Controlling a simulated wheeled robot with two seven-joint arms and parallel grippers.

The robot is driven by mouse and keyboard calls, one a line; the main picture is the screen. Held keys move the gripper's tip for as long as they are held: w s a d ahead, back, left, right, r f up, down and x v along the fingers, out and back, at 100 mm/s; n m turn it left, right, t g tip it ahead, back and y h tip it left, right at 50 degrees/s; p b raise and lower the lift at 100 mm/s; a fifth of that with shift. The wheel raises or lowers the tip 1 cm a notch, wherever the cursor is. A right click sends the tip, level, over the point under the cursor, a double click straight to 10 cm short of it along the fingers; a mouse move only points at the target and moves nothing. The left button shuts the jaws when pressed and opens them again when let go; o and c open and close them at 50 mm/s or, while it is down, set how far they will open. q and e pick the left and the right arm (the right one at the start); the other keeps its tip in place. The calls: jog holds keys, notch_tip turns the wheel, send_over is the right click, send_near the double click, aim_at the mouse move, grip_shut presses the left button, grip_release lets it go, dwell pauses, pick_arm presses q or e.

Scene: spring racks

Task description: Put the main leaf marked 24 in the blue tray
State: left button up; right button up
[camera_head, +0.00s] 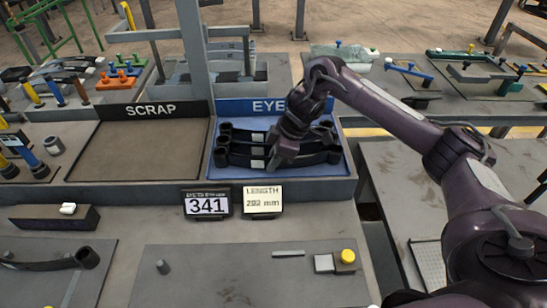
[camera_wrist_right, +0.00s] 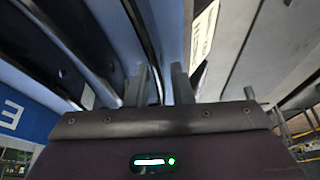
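The blue tray (camera_head: 334,181), under a sign that begins EYE, holds several dark curved leaves (camera_head: 240,150) lying side by side, with pale labels too small to read. I cannot tell which leaf is marked 24. My right gripper (camera_head: 272,163) is down in the tray at the leaves' right half, its fingers hidden by the wrist. In the right wrist view its two fingers (camera_wrist_right: 167,85) stand a small gap apart, close to a dark leaf (camera_wrist_right: 147,35). I cannot tell whether this leaf is between them. My left gripper is out of view.
The SCRAP tray (camera_head: 135,150) to the left is empty. A card reading 341 (camera_head: 207,204) and a LENGTH card (camera_head: 262,200) stand in front of the trays. A dark curved leaf (camera_head: 45,262) lies on the front left mat. A grey post rises behind the trays.

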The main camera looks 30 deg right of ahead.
jog(key=shift+o, duration=0.6)
jog(key=shift+r, duration=0.1)
jog(key=shift+r, duration=0.25)
jog(key=p+v, duration=0.3)
jog(key=v, duration=0.8)
jog(key=shift+d+r, duration=0.2)
jog(key=shift+r, duration=0.05)
jog(key=shift+s+f, duration=0.1)
